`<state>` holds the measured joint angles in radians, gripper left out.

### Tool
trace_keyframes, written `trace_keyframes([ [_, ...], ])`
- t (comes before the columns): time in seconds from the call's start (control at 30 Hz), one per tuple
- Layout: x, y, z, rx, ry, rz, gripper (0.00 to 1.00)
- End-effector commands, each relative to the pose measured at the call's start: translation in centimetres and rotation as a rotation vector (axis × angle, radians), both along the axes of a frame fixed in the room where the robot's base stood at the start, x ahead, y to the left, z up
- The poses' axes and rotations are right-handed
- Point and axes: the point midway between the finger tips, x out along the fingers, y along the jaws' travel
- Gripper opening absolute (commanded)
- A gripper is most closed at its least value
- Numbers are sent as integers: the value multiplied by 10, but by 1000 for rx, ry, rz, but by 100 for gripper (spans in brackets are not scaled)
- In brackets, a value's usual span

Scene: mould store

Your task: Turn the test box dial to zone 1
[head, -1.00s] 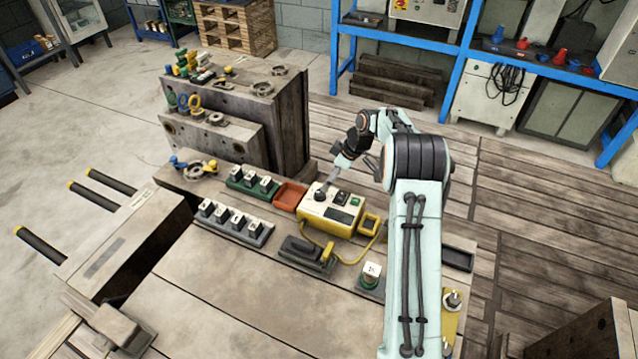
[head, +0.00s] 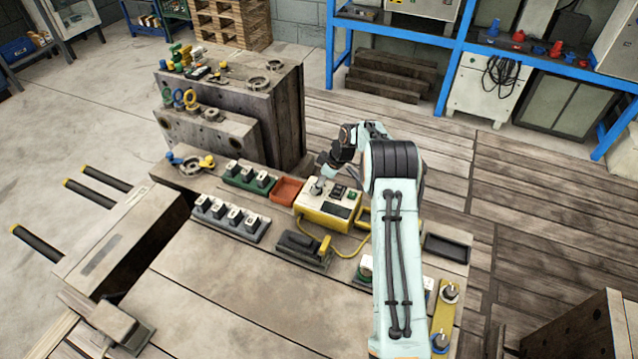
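The test box (head: 326,212) is yellow with a pale top and stands on the bench near the middle of the head view. Its dial (head: 317,187) shows at the left of the top face, beside dark switches and a green button. The zone marks are too small to read. My gripper (head: 324,169) is just above and behind the dial, pointing down towards it. The fingertips are small and partly merged with the dial, so I cannot tell whether they touch it or how far they are open.
An orange tray (head: 287,190) stands just left of the box. White-topped plugs sit in a green rack (head: 248,181) and a grey rack (head: 231,219). A yellow cable (head: 343,255) loops in front. A steel mould block (head: 280,115) rises behind left.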

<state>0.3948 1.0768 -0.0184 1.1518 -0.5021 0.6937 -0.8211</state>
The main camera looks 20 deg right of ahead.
Motion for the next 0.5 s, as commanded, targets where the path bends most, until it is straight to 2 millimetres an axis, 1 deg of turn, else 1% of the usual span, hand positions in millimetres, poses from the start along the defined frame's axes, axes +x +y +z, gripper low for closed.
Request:
trace_keyframes([
  [0.27, 0, 0, -1, 0, 0, -26, 0],
  [0.5, -1, 1, -1, 0, 0, -143, 0],
])
